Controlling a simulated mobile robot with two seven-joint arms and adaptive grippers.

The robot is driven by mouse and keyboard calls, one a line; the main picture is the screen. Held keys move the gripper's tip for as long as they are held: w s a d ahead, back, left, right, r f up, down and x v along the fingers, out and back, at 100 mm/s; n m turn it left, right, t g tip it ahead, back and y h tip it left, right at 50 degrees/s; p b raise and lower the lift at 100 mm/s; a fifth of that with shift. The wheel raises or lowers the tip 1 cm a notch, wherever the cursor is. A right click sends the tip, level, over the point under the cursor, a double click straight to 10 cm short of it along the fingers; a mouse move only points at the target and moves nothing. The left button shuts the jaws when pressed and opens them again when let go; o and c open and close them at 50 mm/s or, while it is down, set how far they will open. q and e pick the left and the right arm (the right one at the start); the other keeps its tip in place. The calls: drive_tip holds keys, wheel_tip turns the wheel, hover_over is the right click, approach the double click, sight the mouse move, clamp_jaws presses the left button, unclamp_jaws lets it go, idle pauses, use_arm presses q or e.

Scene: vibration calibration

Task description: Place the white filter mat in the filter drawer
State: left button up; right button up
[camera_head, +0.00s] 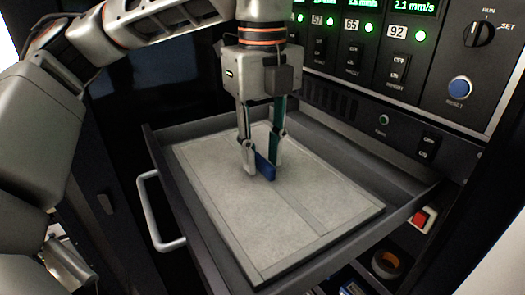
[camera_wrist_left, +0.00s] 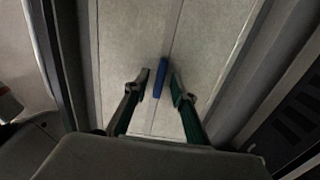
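The pale filter mat (camera_head: 300,213) lies flat inside the dark grey filter drawer (camera_head: 200,253), within its walls. It looks light grey in this light and has thin seams. A small blue tab (camera_head: 264,167) stands up from the middle of the mat. My left gripper (camera_head: 261,163) points down over the mat with its two fingers on either side of the tab. In the left wrist view, the fingers (camera_wrist_left: 160,84) stand apart, and a gap shows between the left finger and the blue tab (camera_wrist_left: 161,78). My right gripper is not in view.
The drawer is pulled out of a dark cabinet; its handle (camera_head: 160,214) is on the left. A control panel (camera_head: 440,75) with displays, green lights, a knob and a blue button rises behind. A red switch (camera_head: 420,218) and a tape roll (camera_head: 387,264) are at lower right.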

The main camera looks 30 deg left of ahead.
sight(262, 160)
use_arm(q)
wheel_tip(262, 160, up, 12)
drive_tip(key=shift+r, duration=0.15)
idle(0.5)
idle(0.5)
